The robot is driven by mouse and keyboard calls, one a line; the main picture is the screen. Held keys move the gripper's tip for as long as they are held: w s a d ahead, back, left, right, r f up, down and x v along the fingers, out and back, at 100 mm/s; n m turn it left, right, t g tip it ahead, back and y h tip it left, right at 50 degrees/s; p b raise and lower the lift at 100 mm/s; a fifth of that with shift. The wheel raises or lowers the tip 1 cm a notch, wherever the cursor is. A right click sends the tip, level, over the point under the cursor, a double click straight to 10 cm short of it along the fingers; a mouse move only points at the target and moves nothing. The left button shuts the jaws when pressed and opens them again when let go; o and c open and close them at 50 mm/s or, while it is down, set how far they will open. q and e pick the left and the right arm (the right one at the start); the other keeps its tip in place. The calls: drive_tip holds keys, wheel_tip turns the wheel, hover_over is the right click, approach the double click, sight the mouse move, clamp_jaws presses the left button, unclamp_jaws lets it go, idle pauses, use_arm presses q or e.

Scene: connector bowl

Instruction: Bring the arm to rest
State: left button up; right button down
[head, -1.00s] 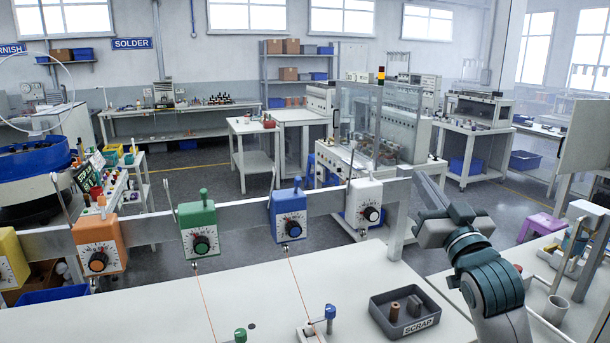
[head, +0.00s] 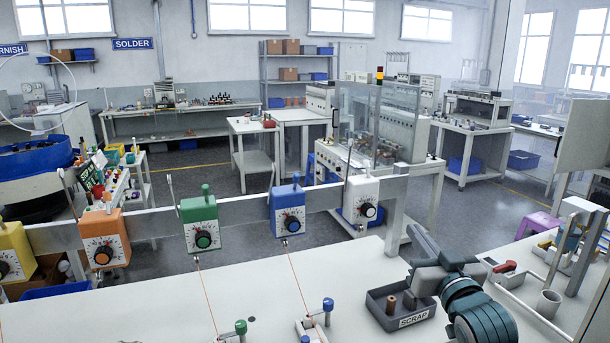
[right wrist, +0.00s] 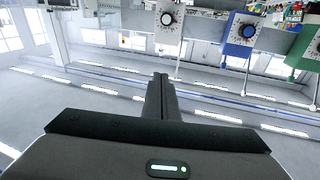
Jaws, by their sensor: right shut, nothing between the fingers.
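My right arm comes in at the lower right of the head view. Its gripper (head: 424,243) points up and away from me, above and beside the right end of the grey scrap tray. In the right wrist view the fingers (right wrist: 160,88) are together, with nothing between them. My left gripper is not in view.
The scrap tray (head: 376,318) on the white bench (head: 160,305) holds small brown and dark pieces. Green (head: 200,222), blue (head: 288,212), white (head: 362,203) and orange (head: 98,238) dial boxes hang on a rail behind. A red-handled item (head: 504,267) lies on the right-hand table.

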drive_tip(key=s+f+g, duration=0.3)
drive_tip(key=s+f, duration=0.2)
drive_tip(key=f, duration=0.5)
drive_tip(key=s+f+g+h, duration=0.1)
drive_tip(key=s+f+g, duration=0.1)
drive_tip(key=s+f, duration=0.55)
drive_tip(key=s+f+g, duration=0.3)
drive_tip(key=s+f, duration=0.1)
drive_tip(key=f, duration=0.8)
drive_tip(key=s+f+g, duration=0.2)
drive_tip(key=s+f, duration=0.3)
drive_tip(key=s, duration=0.4)
drive_tip(key=s+f+n+g+h, duration=0.1)
drive_tip(key=s+f+g, duration=0.3)
drive_tip(key=s, duration=0.5)
drive_tip(key=s+f+g, duration=0.1)
drive_tip(key=s+f, duration=0.5)
drive_tip(key=s, duration=0.3)
wheel_tip(320, 180, down, 29)
drive_tip(key=g+b, duration=0.1)
drive_tip(key=b, duration=0.1)
drive_tip(key=s+d+f+g+b, duration=0.1)
drive_tip(key=s+d+f+b, duration=0.1)
drive_tip(key=s+f, duration=1.6)
drive_tip(key=shift+s+d+f+n+g, duration=0.15)
drive_tip(key=shift+s+f+n+g, duration=0.2)
drive_tip(key=shift+f, duration=0.5)
